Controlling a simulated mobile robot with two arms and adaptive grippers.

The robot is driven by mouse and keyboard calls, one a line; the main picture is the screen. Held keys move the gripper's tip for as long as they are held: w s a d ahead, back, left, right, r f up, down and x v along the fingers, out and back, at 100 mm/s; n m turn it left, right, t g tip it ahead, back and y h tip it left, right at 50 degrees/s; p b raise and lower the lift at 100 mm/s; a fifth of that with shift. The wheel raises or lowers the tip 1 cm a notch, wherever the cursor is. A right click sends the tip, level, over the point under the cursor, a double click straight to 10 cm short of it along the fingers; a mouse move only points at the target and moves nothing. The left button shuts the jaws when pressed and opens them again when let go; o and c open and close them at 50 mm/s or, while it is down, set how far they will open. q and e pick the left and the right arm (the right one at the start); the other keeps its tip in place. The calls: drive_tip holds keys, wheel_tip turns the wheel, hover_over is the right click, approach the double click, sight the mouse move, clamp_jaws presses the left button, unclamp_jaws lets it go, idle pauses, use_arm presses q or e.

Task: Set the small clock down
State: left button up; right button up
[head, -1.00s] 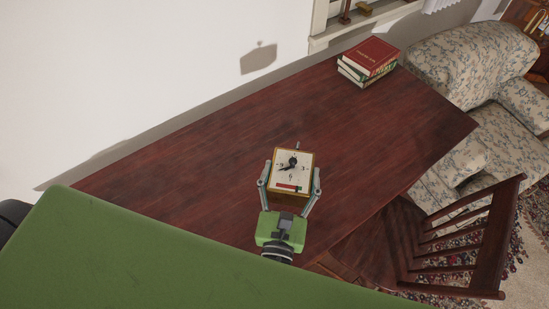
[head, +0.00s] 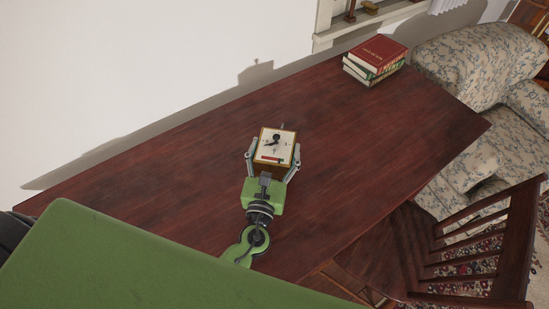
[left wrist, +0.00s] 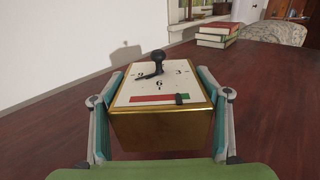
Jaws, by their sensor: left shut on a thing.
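The small clock (head: 275,146) has a pale face with dark numerals, a red strip and a gold-brown case. My left gripper (head: 272,160) is shut on it, with one finger on each side of the case. In the left wrist view the clock (left wrist: 160,125) fills the space between the fingers, its face tilted up. The clock is over the dark red wooden table (head: 350,150); I cannot tell whether its underside touches the top. My right gripper is not in view.
A stack of books (head: 375,58) stands at the table's far end. A wooden chair (head: 480,240) is at the right edge, with a floral armchair (head: 470,70) beyond. The table around the clock is clear. A white wall (head: 130,80) runs behind.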

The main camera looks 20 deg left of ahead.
use_arm(q)
drive_tip(key=f+b, duration=0.3)
drive_tip(key=shift+w+a+f, duration=0.15)
drive_tip(key=shift+w+f, duration=0.1)
drive_tip(key=shift+r, duration=0.15)
drive_tip(key=o, duration=1.8)
drive_tip(key=shift+s+f, duration=0.1)
drive_tip(key=shift+f, duration=0.2)
drive_tip(key=shift+o, duration=1.2)
drive_tip(key=shift+r, duration=0.15)
